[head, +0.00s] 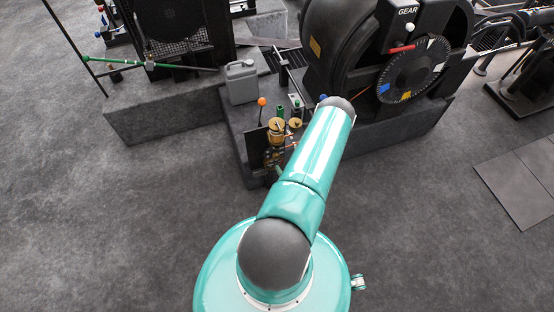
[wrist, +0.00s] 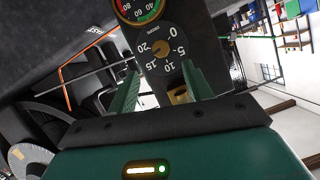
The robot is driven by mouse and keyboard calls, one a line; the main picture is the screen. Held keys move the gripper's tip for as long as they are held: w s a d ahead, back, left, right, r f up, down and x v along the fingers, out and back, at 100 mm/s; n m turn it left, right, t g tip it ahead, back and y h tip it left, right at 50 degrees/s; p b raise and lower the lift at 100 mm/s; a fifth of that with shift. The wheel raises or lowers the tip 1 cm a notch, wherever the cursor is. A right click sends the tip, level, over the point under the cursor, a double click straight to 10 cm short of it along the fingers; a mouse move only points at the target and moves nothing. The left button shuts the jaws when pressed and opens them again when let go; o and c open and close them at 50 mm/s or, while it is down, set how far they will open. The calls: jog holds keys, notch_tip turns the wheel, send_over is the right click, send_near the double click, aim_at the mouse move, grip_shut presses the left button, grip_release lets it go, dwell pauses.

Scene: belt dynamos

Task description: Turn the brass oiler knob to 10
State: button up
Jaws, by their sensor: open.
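In the wrist view a dark dial (wrist: 168,63) carries the numbers 0, 5, 10, 15 and 20. The small brass oiler knob (wrist: 160,48) sits at its middle; its pointer is too small to read. My gripper (wrist: 161,67) is open. Its two green fingers point toward the dial, one on each side of its lower part, and the knob shows beyond the fingertips, apart from them. Another brass part (wrist: 180,95) shows between the fingers, near the right one. In the head view brass oiler parts (head: 276,128) stand left of my arm, which hides my gripper.
A gauge (wrist: 139,8) sits just above the dial. In the head view an orange-topped lever (head: 262,102) and a grey can (head: 241,82) stand near the brass parts. The floor at left is clear.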

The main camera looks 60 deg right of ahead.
aim_at(277, 157)
jog(key=x, duration=0.9)
jog(key=shift+a, duration=0.1)
jog(key=c, duration=1)
